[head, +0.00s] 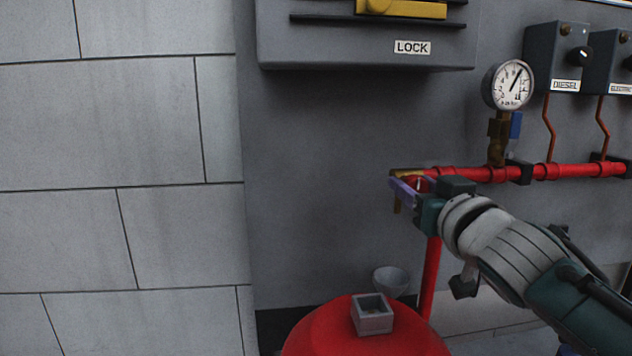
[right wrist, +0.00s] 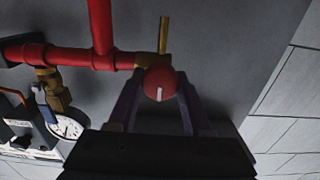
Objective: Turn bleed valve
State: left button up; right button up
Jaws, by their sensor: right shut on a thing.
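The bleed valve is a brass fitting (head: 397,204) at the left end of the red pipe, with its outlet hanging down. In the right wrist view its round red knob (right wrist: 160,84) faces the camera and carries a white mark. The brass outlet (right wrist: 165,35) also shows there. My right gripper (head: 405,187) is at the valve, its purple fingers on either side of the knob and shut on it. In the head view the fingers hide most of the knob. My left gripper is not in view.
The red pipe (head: 555,171) runs along the grey panel, with a pressure gauge (head: 508,85) above it. A red tank (head: 335,335) stands below, with a grey open box (head: 372,314) on top and a pale funnel (head: 391,280) behind. Diesel (head: 556,58) and electric boxes are upper right.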

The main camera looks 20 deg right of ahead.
grip_shut()
jog(key=shift+n, duration=0.4)
jog(key=n, duration=0.2)
jog(key=shift+n, duration=0.3)
jog(key=n, duration=0.3)
jog(key=shift+a+n, duration=0.1)
jog(key=shift+n, duration=0.3)
jog(key=n, duration=0.6)
jog(key=shift+a+f+b, duration=0.1)
jog(key=shift+f+b, duration=0.05)
jog(key=shift+b, duration=0.15)
jog(key=shift+n, duration=1.7)
